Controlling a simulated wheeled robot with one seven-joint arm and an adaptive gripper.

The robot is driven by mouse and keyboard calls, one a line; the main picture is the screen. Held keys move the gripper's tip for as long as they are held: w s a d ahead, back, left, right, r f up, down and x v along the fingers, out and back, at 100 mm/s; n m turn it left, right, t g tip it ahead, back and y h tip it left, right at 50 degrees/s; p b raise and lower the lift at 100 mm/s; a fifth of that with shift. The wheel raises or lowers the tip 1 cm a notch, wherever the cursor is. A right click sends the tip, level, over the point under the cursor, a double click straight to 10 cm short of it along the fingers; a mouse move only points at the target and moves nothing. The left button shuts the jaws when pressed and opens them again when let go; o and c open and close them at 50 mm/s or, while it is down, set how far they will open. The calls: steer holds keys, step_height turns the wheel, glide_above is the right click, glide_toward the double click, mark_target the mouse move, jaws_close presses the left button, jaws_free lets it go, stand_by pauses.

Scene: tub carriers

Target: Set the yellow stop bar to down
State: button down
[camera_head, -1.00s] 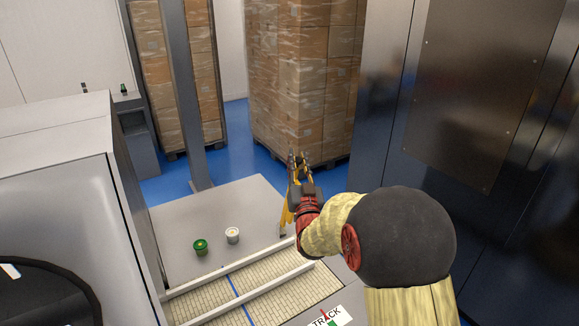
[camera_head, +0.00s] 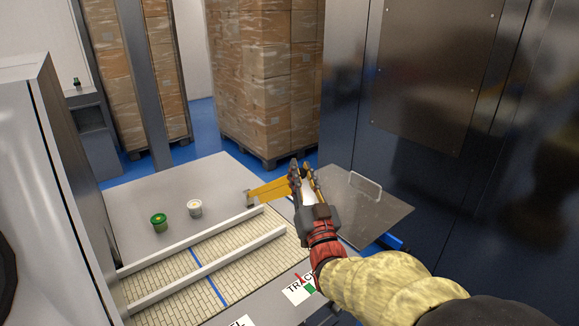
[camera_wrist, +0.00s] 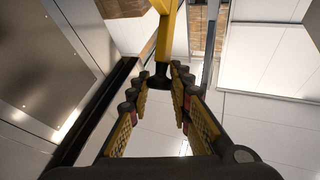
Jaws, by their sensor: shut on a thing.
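The yellow stop bar (camera_head: 270,189) is at the right end of the grey table, beside the rails. It runs nearly level from a grey bracket (camera_head: 250,199) toward my gripper (camera_head: 302,172). My gripper is shut on the bar's free end, and its fingers hide part of that end. In the wrist view the yellow bar (camera_wrist: 166,32) comes in from the top and ends in a dark piece between my fingers (camera_wrist: 163,78).
Two pale rails (camera_head: 190,241) border a belt with a blue line. A grey plate with a handle (camera_head: 385,212) is right of my gripper. A dark cabinet (camera_head: 430,90) stands behind.

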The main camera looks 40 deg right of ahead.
steer(key=s+f+b, duration=0.5)
steer(key=f+b, duration=0.2)
steer(key=f, duration=0.2)
steer(key=shift+s+f, duration=0.2)
steer(key=shift+s, duration=0.15)
steer(key=shift+d, duration=0.1)
steer(key=c, duration=1.7)
jaws_free()
steer(key=shift+c, duration=0.2)
steer(key=shift+o, duration=0.5)
steer(key=shift+r, duration=0.1)
steer(key=v, duration=0.7)
steer(key=shift+s, duration=0.2)
